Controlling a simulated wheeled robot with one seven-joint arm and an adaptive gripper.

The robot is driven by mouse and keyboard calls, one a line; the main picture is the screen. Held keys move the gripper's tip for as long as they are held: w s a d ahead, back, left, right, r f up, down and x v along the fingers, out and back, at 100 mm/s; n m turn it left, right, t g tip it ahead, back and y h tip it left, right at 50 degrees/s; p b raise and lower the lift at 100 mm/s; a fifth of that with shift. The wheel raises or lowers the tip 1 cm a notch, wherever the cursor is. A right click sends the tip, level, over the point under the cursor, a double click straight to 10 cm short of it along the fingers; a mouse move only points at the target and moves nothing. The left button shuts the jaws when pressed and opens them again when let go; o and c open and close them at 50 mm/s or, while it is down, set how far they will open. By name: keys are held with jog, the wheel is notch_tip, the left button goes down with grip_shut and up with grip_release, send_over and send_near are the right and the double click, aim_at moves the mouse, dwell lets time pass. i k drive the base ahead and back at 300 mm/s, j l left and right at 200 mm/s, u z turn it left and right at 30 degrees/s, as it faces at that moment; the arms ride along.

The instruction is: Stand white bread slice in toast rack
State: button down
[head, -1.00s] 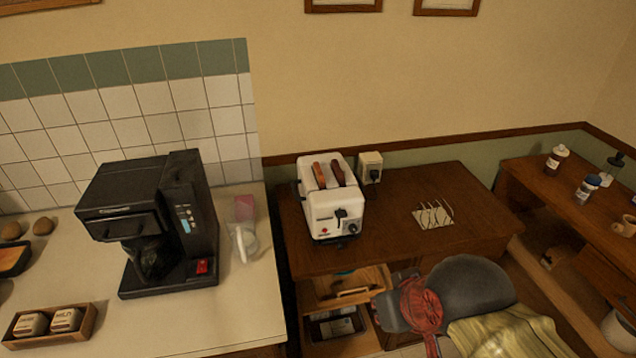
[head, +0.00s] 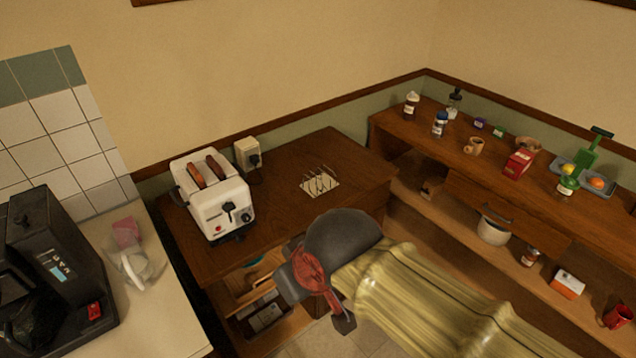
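The toast rack (head: 320,184), with thin wire dividers on a pale base, stands empty on the brown wooden table (head: 285,160). A white toaster (head: 212,205) stands left of it with two brown slices (head: 206,171) showing in its slots. No slice that is clearly white bread can be made out. My gripper (head: 315,297), dark grey with a red part, is in front of the table, below the rack in the picture and apart from it. Its fingers are partly hidden, and I cannot tell whether they are open or hold anything.
A coffee maker (head: 60,260) and a clear bag (head: 135,262) are on the pale counter at left. The table around the rack is clear.

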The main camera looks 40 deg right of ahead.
aim_at(315, 187)
jog(key=i+l+z, duration=0.1)
jog(key=i+z, duration=0.4)
jog(key=i+j+z, duration=0.1)
jog(key=i+z, duration=0.35)
jog(key=i, duration=0.15)
